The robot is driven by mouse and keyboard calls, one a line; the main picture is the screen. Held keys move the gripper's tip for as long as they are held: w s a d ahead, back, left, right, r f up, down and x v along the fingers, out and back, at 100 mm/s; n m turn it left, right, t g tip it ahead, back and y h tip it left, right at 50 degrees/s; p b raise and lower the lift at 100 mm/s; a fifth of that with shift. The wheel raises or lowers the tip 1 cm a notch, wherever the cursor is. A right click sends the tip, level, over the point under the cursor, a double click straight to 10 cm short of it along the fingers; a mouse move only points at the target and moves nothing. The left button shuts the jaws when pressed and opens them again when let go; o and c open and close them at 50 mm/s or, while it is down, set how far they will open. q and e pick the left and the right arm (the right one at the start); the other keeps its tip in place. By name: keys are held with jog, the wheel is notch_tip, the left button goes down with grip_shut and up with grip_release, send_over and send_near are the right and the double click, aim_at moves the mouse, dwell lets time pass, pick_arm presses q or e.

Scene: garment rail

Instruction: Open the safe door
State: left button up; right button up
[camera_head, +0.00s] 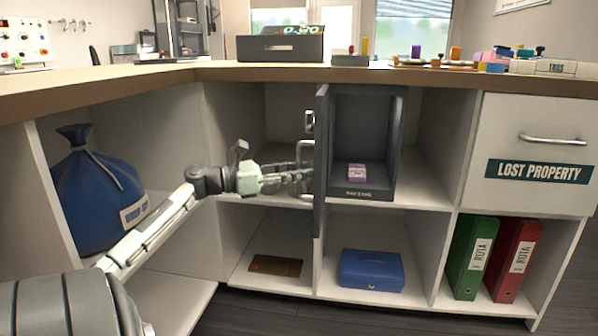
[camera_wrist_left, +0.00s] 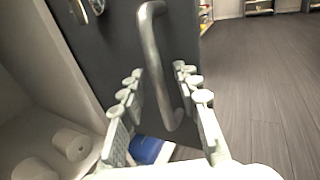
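The dark grey safe (camera_head: 398,140) sits in an upper compartment under the counter. Its door (camera_head: 321,150) stands swung open and is seen nearly edge-on, its outer face towards the left. A metal bar handle (camera_head: 303,150) is on that face; it also shows in the left wrist view (camera_wrist_left: 153,50). My left gripper (camera_head: 303,181) is at the handle's lower part. In the left wrist view its fingers (camera_wrist_left: 158,78) are spread, one on each side of the handle, with gaps visible. My right gripper is not in view.
A blue cash box (camera_head: 371,270) and a brown flat item (camera_head: 275,265) lie below. A blue sack (camera_head: 95,195) stands left, a lost property drawer (camera_head: 540,150) right. Floor in front is clear.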

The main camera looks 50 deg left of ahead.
pick_arm(q)
jog(key=v, duration=1.2)
dwell(0.4)
